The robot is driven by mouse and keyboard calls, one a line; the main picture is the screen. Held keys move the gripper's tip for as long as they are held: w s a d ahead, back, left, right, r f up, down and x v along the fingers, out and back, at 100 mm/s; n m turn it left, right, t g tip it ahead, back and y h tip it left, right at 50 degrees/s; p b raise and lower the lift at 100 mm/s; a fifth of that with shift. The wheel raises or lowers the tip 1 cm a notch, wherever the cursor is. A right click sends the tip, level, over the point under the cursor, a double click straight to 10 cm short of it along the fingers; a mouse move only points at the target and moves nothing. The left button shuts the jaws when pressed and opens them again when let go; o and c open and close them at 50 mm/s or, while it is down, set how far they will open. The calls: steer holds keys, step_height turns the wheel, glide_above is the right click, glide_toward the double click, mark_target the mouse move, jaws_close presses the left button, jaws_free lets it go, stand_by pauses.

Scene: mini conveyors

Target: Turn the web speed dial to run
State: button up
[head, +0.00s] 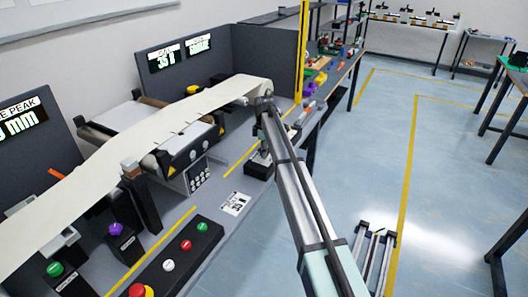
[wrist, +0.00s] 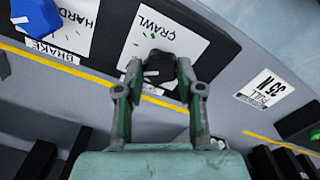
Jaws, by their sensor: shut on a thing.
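The black dial knob (wrist: 158,66) is in the wrist view, on a white plate (wrist: 190,42) printed "CRAWL". A small white mark shows on the knob's left side. I see no "run" label; part of the plate is hidden behind the knob and fingers. My gripper (wrist: 161,80) has one finger on each side of the knob and is shut on it. In the head view my gripper (head: 263,148) is low over the bench's front edge, partly hidden by my arm, and the knob cannot be made out.
A blue knob (wrist: 36,14) on a plate reading "HARD", with a "BRAKE" label (wrist: 52,51), is left of my gripper. A "PULL 35 N" label (wrist: 265,91) lies right. A pale web (head: 150,122) crosses the rollers. A button box (head: 172,262) stands at the front.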

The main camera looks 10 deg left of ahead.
steer(key=n, duration=0.5)
steer(key=shift+s+f+n, duration=0.1)
steer(key=shift+n, duration=0.3)
stand_by(0.4)
steer(key=o, duration=1.2)
steer(key=shift+c, duration=0.2)
step_height(320, 180, up, 12)
